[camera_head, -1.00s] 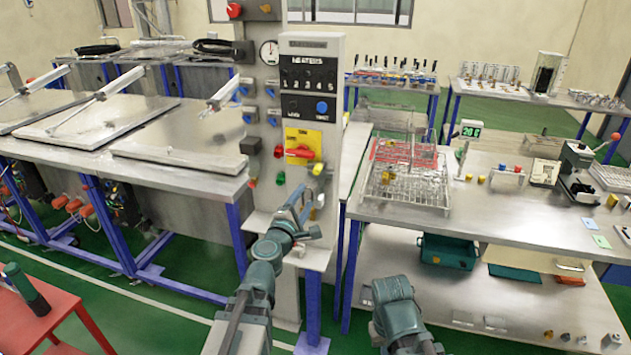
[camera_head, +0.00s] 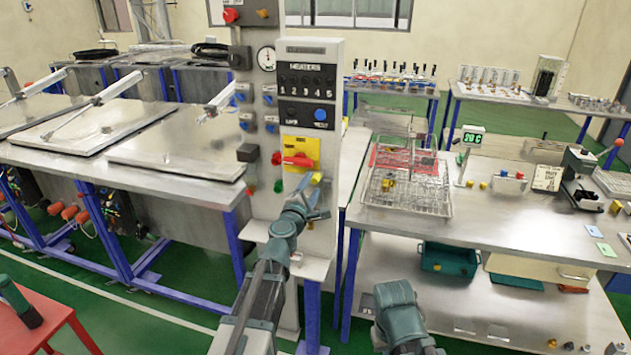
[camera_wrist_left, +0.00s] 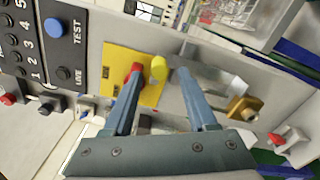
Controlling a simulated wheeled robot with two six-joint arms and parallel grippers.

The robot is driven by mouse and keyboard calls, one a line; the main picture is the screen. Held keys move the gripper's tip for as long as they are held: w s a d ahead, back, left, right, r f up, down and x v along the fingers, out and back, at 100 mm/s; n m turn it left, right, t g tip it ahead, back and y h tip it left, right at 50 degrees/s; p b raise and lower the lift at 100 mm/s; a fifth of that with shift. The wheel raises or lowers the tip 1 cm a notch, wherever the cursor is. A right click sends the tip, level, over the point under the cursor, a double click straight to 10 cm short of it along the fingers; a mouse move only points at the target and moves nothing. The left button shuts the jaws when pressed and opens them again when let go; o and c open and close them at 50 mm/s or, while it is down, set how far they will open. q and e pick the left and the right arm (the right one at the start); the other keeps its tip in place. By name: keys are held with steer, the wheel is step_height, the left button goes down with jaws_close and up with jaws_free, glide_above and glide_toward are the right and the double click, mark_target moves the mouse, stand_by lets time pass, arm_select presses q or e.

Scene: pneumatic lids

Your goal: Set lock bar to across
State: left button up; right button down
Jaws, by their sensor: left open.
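On the grey control column, a yellow plate (camera_head: 300,147) carries a red handle (camera_head: 297,160) that lies about level. A yellow knob (camera_wrist_left: 158,68) sits beside the red handle (camera_wrist_left: 136,69) in the left wrist view; I cannot tell for sure which part is the lock bar. My left gripper (camera_head: 311,184) is open just below the yellow plate. In the left wrist view, the left gripper (camera_wrist_left: 159,73) has its fingertips either side of the yellow knob, one tip overlapping the red handle. Contact cannot be told.
A brass block (camera_wrist_left: 243,108) sticks out from the column beside the left gripper's fingers. A blue TEST button (camera_head: 320,114) is above the plate. A workbench (camera_head: 480,228) stands to the right.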

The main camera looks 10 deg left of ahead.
arm_select(q)
steer(key=w, duration=0.2)
steer(key=shift+w, duration=0.35)
steer(key=shift+d, duration=0.1)
jaws_close()
steer(key=shift+s, duration=0.1)
stand_by(0.9)
